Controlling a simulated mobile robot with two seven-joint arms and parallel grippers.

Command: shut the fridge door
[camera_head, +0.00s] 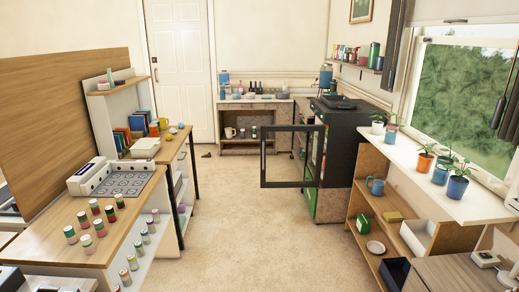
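The fridge (342,142) is a dark box-shaped unit standing right of the room's middle, among the furniture along the right side. Its door (265,160) stands open, swung out to the left into the floor space. The door has a black frame around a see-through pane, and the floor and back furniture show through it. Most of the fridge's inside is hidden from this angle. Neither of my grippers is in view, and nothing of mine is seen touching the door.
Carpeted floor (255,235) is clear in front of the door. A wooden table (140,220) with several small jars stands left. A low shelf (377,160) with a mug (375,186) stands right, before the fridge. A stocked counter (280,98) is at the back.

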